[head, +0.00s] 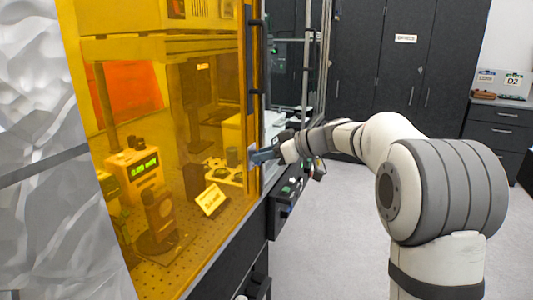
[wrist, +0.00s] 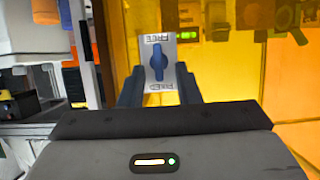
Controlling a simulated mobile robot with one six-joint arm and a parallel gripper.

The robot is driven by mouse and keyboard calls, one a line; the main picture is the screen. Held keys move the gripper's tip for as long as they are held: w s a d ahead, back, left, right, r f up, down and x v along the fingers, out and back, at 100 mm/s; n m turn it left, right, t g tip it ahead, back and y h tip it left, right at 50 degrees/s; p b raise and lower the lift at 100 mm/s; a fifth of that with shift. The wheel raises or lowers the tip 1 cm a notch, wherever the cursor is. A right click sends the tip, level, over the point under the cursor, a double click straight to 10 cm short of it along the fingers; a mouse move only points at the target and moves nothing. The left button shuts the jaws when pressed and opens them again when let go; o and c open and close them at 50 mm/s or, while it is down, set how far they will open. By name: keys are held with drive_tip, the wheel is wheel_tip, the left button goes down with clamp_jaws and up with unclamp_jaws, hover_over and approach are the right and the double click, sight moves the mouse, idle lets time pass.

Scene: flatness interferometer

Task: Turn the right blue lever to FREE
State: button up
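The blue lever (wrist: 157,65) sits on a small white plate (wrist: 171,41) in the wrist view. It stands about upright in that picture, its narrow end up. The word FREE is printed at the plate's top edge; the word at the bottom edge is small and hard to read. My gripper (wrist: 160,82) is open, one dark finger on each side of the lever's lower part, with gaps visible. Whether they overlap it in depth I cannot tell. In the head view my gripper (head: 264,155) is at the plate on the orange enclosure's edge; the lever is not distinct there.
The orange transparent enclosure (head: 215,120) has a dark vertical handle (head: 252,65) just above my gripper. Behind the panel stand a device with a green display (head: 144,167) and a small sign (head: 211,200). A dark control box (head: 289,190) lies below my wrist. The floor (head: 330,230) is clear.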

drive_tip(key=shift+c, duration=0.5)
clamp_jaws()
